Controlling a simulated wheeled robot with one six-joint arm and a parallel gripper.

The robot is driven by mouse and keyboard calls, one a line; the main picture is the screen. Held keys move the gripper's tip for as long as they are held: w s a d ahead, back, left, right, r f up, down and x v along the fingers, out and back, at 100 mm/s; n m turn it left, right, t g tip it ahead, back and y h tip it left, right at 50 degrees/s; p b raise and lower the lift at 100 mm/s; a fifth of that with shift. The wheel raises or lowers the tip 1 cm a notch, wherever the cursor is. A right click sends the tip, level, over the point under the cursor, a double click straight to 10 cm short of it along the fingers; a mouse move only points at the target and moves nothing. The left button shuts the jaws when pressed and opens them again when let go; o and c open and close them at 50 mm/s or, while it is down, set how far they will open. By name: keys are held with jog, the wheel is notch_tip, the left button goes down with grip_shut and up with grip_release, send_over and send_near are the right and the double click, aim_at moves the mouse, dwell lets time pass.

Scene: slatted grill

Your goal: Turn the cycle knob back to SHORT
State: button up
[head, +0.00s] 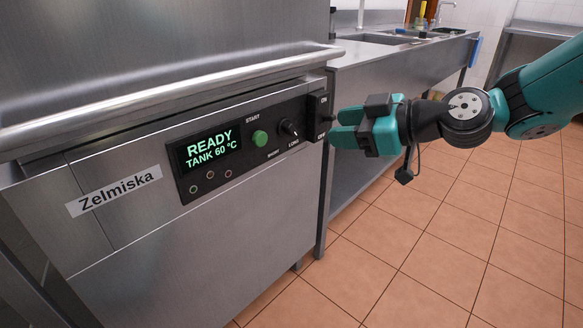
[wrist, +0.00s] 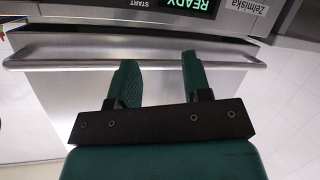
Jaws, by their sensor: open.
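The cycle knob (head: 289,128) is a small black round knob on the dishwasher's front panel, right of the green START button (head: 259,138).
A black ON/OFF switch (head: 318,117) sits between the knob and my gripper in the head view. The lit display (head: 211,146) reads READY, TANK 60 °C. A long bar handle (head: 170,98) runs above the panel. A steel sink counter (head: 375,52) stands behind; tiled floor is clear at right.

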aim_at(293, 129)
jog(key=w+d+f+n+t+y+b, duration=0.1)
jog(key=w+d+f+t+b, duration=0.2)
jog(key=w+f+t+b, duration=0.45)
jog(key=w+a+g, duration=0.1)
jog(key=w+a, duration=0.3)
jog(key=w+a+f+g+p, duration=0.1)
jog(key=w+a, duration=0.3)
jog(key=a, duration=0.1)
jog(key=w+a+f+g, duration=0.1)
jog(key=w+a, duration=0.3)
jog(key=a, duration=0.1)
jog(key=shift+f+p, duration=0.15)
jog(key=shift+p, duration=0.2)
jog(key=shift+d, duration=0.1)
grip_shut()
